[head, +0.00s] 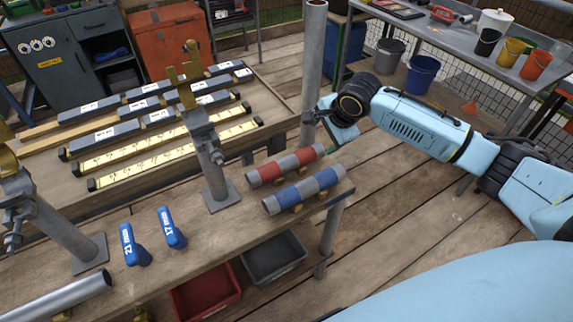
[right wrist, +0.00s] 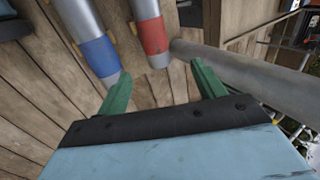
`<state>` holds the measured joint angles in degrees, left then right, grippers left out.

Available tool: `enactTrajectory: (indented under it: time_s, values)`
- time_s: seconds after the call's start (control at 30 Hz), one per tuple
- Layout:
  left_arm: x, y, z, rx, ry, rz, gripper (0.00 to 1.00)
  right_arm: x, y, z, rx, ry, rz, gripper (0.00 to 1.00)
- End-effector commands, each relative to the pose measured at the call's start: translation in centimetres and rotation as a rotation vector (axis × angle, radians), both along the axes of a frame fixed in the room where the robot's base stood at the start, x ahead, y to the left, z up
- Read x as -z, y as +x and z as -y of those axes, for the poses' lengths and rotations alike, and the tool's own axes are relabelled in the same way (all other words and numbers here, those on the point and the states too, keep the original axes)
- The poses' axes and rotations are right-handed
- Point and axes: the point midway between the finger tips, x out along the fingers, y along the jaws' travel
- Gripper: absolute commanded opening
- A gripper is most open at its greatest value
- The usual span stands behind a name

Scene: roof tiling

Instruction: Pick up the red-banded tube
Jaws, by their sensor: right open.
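The red-banded tube (head: 285,167) is a grey tube with red bands, lying on small wooden blocks near the right end of the wooden bench. It also shows in the right wrist view (right wrist: 153,36), ahead of the jaws. A similar blue-banded tube (head: 303,190) lies in front of it, and shows in the right wrist view (right wrist: 100,55) to its left. My right gripper (head: 328,122) is behind and right of the tubes, apart from them. Its green fingers (right wrist: 158,88) are spread and empty, with the end of the red-banded tube between and beyond them. My left gripper is not in view.
An upright grey pole (head: 313,60) stands close to my right gripper and crosses the right wrist view (right wrist: 240,66). A metal post with a base plate (head: 222,198) stands left of the tubes. Two blue tools (head: 172,228) lie on the bench.

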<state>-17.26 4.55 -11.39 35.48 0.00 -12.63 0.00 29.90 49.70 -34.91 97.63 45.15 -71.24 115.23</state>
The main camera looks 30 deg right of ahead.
Motion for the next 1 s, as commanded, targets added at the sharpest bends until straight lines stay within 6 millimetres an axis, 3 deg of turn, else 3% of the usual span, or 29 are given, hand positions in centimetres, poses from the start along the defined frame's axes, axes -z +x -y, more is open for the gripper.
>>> enactTrajectory:
  time_s: [0.1, 0.3, 0.53, 0.8, 1.0]
  values:
    - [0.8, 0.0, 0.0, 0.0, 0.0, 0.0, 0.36, 2.5, 1.1, -0.2, 0.0, 0.001, -0.002, 0.69]
    - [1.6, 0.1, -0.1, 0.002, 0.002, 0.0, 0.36, 5.4, 2.6, -0.4, -0.004, 0.0, -0.001, 0.69]
    - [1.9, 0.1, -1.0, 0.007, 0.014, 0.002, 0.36, 6.9, 3.2, -0.5, -0.005, -0.001, -0.001, 0.69]
    - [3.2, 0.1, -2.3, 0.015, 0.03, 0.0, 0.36, 10.6, 4.4, -0.8, -0.005, -0.001, -0.001, 0.69]
    - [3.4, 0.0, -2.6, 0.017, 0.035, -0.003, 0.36, 11.2, 4.7, -0.8, -0.006, -0.003, -0.001, 0.69]
